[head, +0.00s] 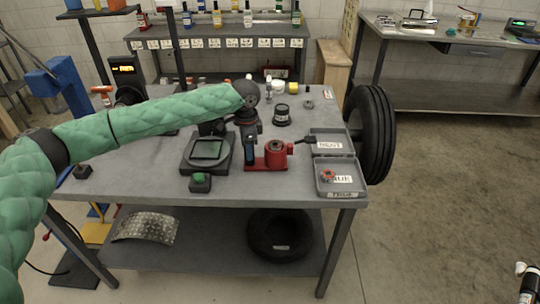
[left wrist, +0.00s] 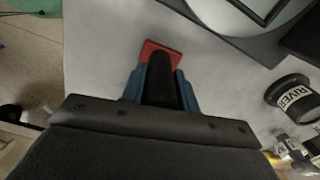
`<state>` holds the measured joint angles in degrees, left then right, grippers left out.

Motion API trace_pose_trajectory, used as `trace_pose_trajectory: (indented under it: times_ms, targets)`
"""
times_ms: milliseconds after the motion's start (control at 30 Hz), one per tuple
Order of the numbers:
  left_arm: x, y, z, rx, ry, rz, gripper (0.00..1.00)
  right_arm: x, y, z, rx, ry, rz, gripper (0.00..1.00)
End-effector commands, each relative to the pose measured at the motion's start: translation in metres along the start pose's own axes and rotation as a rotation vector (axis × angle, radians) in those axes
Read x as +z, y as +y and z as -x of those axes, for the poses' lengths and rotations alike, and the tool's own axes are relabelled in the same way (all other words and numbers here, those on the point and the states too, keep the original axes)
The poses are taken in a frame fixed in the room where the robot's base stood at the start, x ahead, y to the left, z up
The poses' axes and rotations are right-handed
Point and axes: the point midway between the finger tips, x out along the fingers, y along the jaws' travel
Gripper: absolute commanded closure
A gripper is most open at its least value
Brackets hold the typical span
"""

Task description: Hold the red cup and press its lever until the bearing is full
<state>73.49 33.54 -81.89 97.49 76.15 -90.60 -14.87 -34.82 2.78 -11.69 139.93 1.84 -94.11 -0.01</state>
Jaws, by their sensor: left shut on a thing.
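The red cup (head: 275,152) stands upright on its red base plate near the front middle of the table. A black lever (head: 302,140) sticks out from its right side. My left gripper (head: 250,152) points down at the left end of the red base. In the left wrist view its blue fingers (left wrist: 158,88) are shut on a dark upright part (left wrist: 160,75), with a red plate corner (left wrist: 161,47) showing beyond. The cup and lever are outside that view. I cannot see a bearing inside the cup. My right gripper is not in view.
Two grey trays (head: 319,190) sit right of the cup; the front one holds a small red part (head: 328,175). A black jar (head: 282,115) stands behind. A tyre (head: 370,135) is at the table's right edge.

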Motion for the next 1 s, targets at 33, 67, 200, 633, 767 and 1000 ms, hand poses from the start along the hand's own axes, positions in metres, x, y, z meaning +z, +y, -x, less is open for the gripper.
trace_pose_trajectory:
  times_ms: [33,67,200,633,767,1000]
  targets:
    - [0.0001,0.0001,-0.0003,0.0,0.0,0.0,0.99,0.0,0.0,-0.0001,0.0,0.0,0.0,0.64]
    - [0.0001,0.0001,-0.0003,0.0,0.0,0.0,0.99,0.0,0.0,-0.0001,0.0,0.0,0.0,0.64]
    - [0.0001,0.0001,-0.0002,0.0,0.0,0.0,0.99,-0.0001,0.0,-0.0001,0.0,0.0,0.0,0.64]
    - [0.0,0.0002,-0.0001,0.0,0.0,0.0,0.99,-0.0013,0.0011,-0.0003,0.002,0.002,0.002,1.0]
    - [0.0,0.0002,-0.0001,0.0,0.0,0.0,0.99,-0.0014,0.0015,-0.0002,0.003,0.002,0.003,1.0]
    - [0.0,0.0001,-0.0001,0.0,0.0,0.0,0.99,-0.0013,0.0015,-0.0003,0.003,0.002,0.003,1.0]
